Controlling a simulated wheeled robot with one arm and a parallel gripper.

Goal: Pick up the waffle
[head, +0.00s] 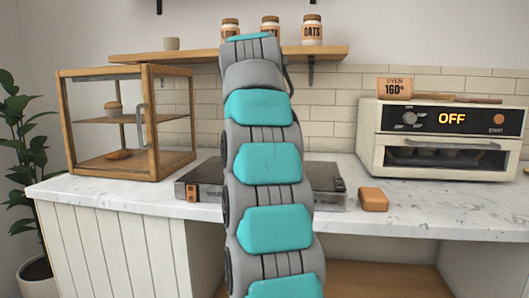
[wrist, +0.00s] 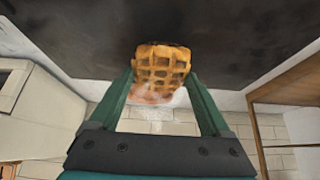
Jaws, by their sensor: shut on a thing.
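The waffle (wrist: 162,66) is golden brown with a square grid and shows in the wrist view. My gripper (wrist: 160,76) has its two green fingers on either side of it, shut on it. A dark flat surface, which looks like the griddle (wrist: 80,35), is behind the waffle; I cannot tell whether the two touch. A reddish-brown patch and pale wisps like steam show just below the waffle. In the head view my arm hides the gripper, the waffle and the middle of the griddle (head: 200,180).
A wood-framed glass display case (head: 152,125) with pastries stands left of my arm. A cream oven (head: 440,135) reading OFF stands right. A small orange-brown block (head: 373,199) lies near the counter's (head: 420,205) front edge. A shelf (head: 165,54) with jars hangs above.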

